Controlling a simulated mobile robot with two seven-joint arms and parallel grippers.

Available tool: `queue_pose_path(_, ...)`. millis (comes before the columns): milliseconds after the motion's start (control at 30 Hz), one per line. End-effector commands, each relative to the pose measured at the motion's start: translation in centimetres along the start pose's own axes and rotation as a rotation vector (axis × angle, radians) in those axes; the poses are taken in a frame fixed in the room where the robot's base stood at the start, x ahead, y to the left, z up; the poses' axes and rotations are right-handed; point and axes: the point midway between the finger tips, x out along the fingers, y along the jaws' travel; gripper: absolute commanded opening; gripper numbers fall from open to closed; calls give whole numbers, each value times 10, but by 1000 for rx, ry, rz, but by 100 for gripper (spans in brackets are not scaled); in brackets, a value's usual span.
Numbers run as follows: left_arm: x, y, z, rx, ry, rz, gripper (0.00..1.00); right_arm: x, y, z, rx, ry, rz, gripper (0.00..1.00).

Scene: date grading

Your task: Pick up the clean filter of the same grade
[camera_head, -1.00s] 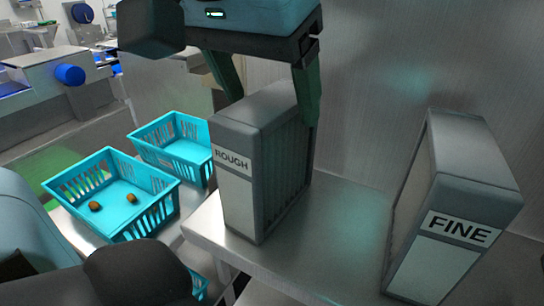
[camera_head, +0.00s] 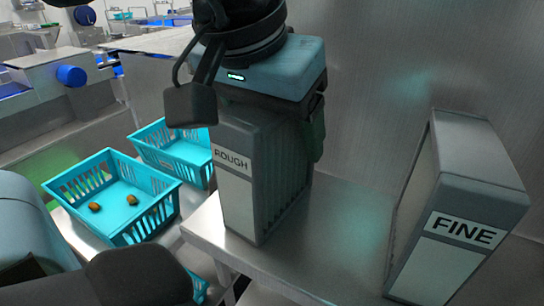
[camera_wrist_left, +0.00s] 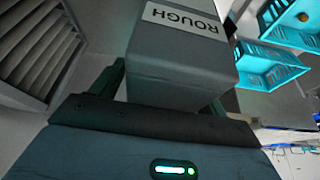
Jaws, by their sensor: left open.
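The grey filter labelled ROUGH (camera_head: 235,185) stands upright on the metal shelf, its slatted side facing right. My left gripper (camera_head: 265,130) is over its top, open, with a finger on either side; the far-side finger is mostly hidden. In the left wrist view the ROUGH filter (camera_wrist_left: 180,60) sits between the two fingers (camera_wrist_left: 167,92); I cannot tell whether they touch it. The grey filter labelled FINE (camera_head: 455,230) stands apart to the right. A slatted grey unit (camera_wrist_left: 42,50), probably that filter, shows in the left wrist view. My right gripper is not in view.
The metal shelf (camera_head: 335,225) is bare between the filters, with a metal wall behind.

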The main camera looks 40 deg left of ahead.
Motion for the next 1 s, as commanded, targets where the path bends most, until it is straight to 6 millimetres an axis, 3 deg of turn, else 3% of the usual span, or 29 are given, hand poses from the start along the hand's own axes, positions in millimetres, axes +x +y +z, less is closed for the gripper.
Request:
queue_pose_path(500,3,0,1,0,0,0,75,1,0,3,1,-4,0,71)
queue_pose_path(900,3,0,1,0,0,0,22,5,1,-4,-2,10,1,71)
queue_pose_path(1000,3,0,1,0,1,1,21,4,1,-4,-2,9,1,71)
